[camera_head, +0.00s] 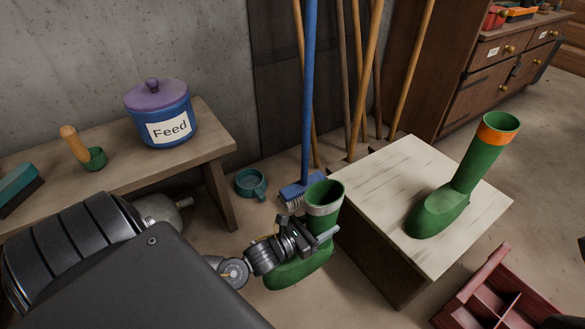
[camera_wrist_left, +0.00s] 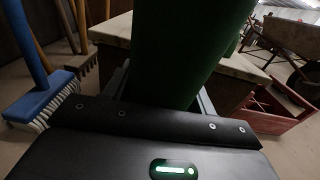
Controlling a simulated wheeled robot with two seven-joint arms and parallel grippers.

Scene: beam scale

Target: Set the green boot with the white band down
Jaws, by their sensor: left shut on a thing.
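The green boot with the white band (camera_head: 325,194) is upright in the head view, left of the wooden block. My left gripper (camera_head: 318,234) is shut on its shaft, below the white band. The boot's foot points to the lower left, partly behind my gripper; whether its sole touches the floor I cannot tell. In the left wrist view the boot's green shaft (camera_wrist_left: 180,45) fills the space between my fingers. A second green boot, with an orange band (camera_head: 465,175), stands on the block's pale top. My right gripper is not in view.
The pale-topped wooden block (camera_head: 385,185) stands close to the right of the held boot. A blue broom (camera_head: 308,100) and a teal mug (camera_head: 251,183) are behind it. A bench (camera_head: 205,148) holds the feed pot (camera_head: 160,112). A red divided crate (camera_head: 490,295) lies lower right.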

